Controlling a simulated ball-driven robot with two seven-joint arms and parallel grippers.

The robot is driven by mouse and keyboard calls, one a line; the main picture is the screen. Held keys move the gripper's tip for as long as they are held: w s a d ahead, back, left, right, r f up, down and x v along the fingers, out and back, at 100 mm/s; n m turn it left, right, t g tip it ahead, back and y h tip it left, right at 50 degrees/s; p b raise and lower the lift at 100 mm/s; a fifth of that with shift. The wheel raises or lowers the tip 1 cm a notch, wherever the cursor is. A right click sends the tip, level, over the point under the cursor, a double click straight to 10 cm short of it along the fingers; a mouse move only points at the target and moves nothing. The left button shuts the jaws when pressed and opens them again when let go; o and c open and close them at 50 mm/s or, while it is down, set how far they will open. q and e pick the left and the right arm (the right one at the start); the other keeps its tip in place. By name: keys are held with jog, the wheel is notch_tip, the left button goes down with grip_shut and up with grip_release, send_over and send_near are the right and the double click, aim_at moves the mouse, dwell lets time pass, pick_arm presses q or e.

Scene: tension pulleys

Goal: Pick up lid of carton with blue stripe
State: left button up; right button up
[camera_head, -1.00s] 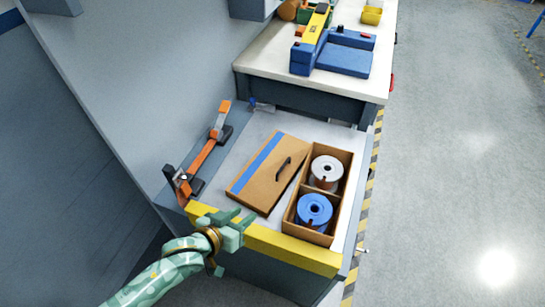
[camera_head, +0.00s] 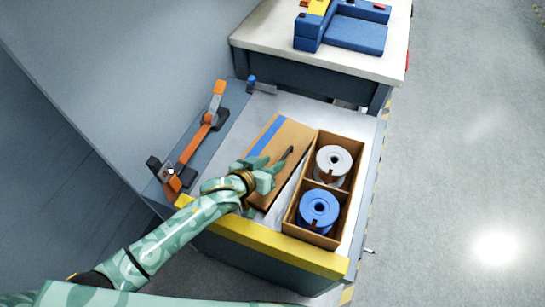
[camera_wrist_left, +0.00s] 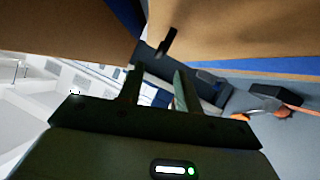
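The brown carton lid (camera_head: 291,133) has a blue stripe (camera_head: 265,137) and a dark handle (camera_head: 286,155). It lies on the worktop at the carton's left side, angled to it. My left gripper (camera_head: 272,171) is over the lid, close to the handle, with nothing between its fingers. In the left wrist view the two fingers (camera_wrist_left: 157,86) stand apart, with the dark handle (camera_wrist_left: 168,41) just beyond them and the brown lid (camera_wrist_left: 235,28) behind. I cannot tell whether the fingers touch the lid. My right gripper is not in view.
The open carton (camera_head: 355,185) holds a white spool (camera_head: 333,160) and a blue spool (camera_head: 318,207) in separate compartments. An orange clamp-like tool (camera_head: 201,135) lies left of the lid. A yellow edge (camera_head: 270,236) runs along the front. A table (camera_head: 270,28) stands behind.

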aim_at(283, 157)
pick_arm(q)
jog(key=b+x, duration=0.2)
jog(key=x, duration=0.3)
jog(key=shift+s+f+b, duration=0.2)
jog(key=shift+b, duration=0.2)
jog(key=shift+w+d, duration=0.15)
jog(key=shift+w, duration=0.1)
jog(key=shift+r, duration=0.1)
grip_shut()
